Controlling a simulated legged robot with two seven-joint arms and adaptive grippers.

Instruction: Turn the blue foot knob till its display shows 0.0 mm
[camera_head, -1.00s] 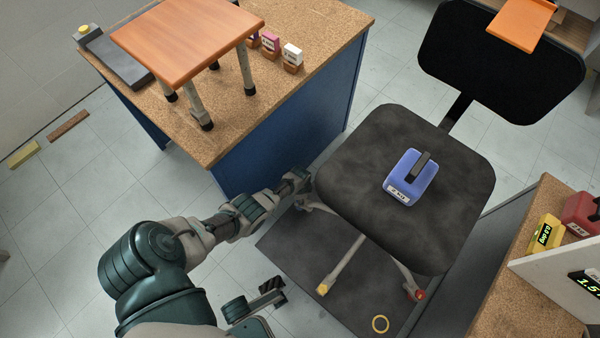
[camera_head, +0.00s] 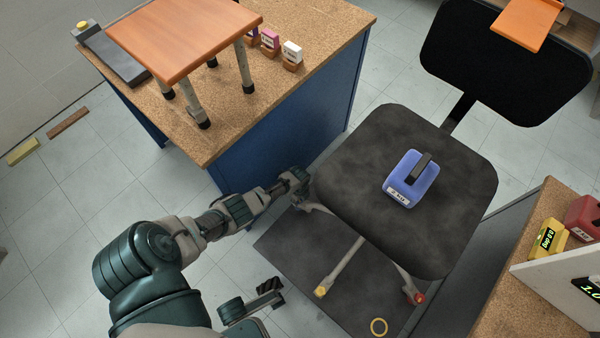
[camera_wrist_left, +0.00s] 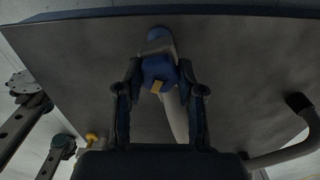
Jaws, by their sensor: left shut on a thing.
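The blue foot knob (camera_wrist_left: 158,70) shows in the left wrist view at the end of a pale chair leg, with a small yellow mark on it. My left gripper (camera_wrist_left: 159,92) is shut on it, with a finger on each side. In the head view my left gripper (camera_head: 298,182) is at the left side of the black chair (camera_head: 350,150), and the knob is hidden there. A display (camera_head: 588,288) on a white panel (camera_head: 545,270) is cut by the right edge; its tilted green digits look like 1.0. My right gripper is not in view.
A blue weight (camera_head: 408,190) lies on the chair seat. A cork-topped bench (camera_head: 225,140) stands close behind my left gripper.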

